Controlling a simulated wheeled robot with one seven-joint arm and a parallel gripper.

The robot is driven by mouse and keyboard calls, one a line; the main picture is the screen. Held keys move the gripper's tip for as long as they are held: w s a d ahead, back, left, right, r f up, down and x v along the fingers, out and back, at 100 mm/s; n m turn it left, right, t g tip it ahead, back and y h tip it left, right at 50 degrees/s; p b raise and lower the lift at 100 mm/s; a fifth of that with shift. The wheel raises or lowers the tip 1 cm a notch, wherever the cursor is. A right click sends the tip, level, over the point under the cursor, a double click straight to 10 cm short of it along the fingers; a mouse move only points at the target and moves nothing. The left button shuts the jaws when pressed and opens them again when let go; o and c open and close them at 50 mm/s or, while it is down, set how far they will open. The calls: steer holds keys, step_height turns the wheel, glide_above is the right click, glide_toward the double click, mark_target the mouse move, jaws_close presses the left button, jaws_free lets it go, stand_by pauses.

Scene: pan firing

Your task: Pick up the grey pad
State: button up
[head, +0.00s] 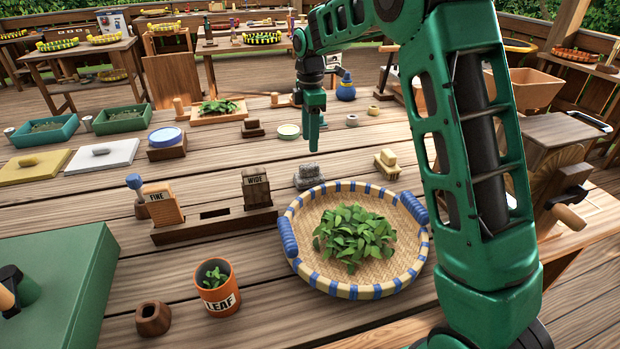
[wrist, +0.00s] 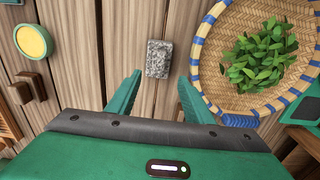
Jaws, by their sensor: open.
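The grey pad (head: 308,177) is a small, rough, speckled grey block on the wooden table, just behind the basket's rim. It also shows in the wrist view (wrist: 158,58), slightly ahead of the fingertips and between their lines. My gripper (head: 313,140) points down above the table and appears to be over or behind the pad in the head view. In the wrist view my gripper (wrist: 157,85) has its two green fingers apart with nothing between them. The pad is fully visible and apart from the fingers.
A round woven basket (head: 290,215) with green leaves stands close to the pad, its blue handle near my right finger. A pale brush-like block (head: 387,162) lies to the right. A wooden rack (head: 215,228) with FINE and WIDE blocks stands to the left.

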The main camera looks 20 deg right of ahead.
mark_target(309, 165)
steer(key=f, duration=1.1)
steer(key=shift+w, duration=0.2)
steer(key=shift+r, duration=0.1)
steer(key=shift+c, duration=0.6)
jaws_close()
